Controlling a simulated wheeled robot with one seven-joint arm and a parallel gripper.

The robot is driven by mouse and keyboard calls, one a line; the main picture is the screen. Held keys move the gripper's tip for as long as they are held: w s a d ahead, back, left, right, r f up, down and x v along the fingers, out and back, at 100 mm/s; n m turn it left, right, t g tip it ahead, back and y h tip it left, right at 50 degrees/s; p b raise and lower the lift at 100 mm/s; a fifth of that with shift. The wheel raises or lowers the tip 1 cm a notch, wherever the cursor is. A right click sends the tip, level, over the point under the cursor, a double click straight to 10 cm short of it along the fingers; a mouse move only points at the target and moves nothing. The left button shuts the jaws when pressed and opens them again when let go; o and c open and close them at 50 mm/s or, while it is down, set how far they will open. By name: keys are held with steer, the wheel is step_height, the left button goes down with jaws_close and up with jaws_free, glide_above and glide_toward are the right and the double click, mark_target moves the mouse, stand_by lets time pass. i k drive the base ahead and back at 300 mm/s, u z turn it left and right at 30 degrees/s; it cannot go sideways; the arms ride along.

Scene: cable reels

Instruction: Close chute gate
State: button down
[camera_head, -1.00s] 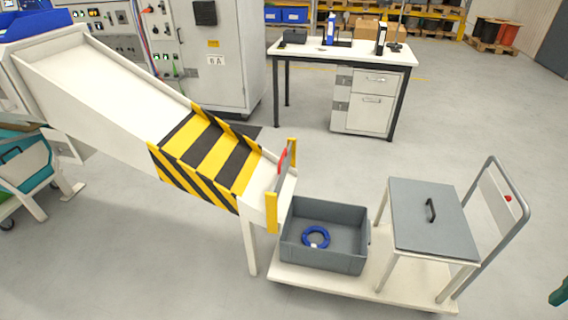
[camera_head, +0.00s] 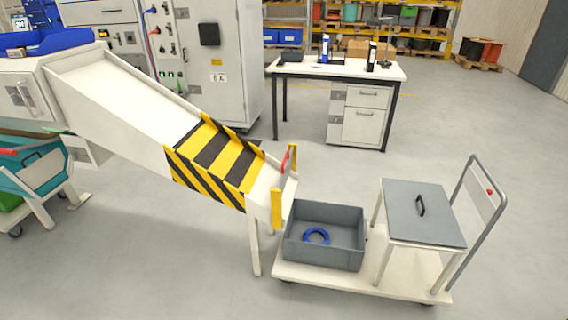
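The white chute (camera_head: 125,100) slopes down from upper left to the middle of the head view. A black and yellow striped cover (camera_head: 215,160) spans its lower part. At its lower end stands the chute gate, with yellow side posts (camera_head: 277,208) and a red handle (camera_head: 285,162) near the top. How far the gate plate is raised is hard to tell. Below the chute's end is a grey open bin (camera_head: 325,235) with a blue ring (camera_head: 316,236) inside. My gripper is not in view.
The bin rests on a white trolley (camera_head: 345,282) beside a grey-topped stand (camera_head: 420,212) with a black handle. A white desk (camera_head: 340,68) and a grey cabinet (camera_head: 232,60) stand behind. Open floor (camera_head: 490,130) lies to the right.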

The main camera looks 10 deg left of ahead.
mark_target(286, 164)
steer(key=k, duration=0.85)
steer(key=u, duration=0.35)
steer(key=i, duration=0.95)
steer(key=u, duration=0.45)
steer(key=i, duration=1.3)
steer(key=z, duration=0.2)
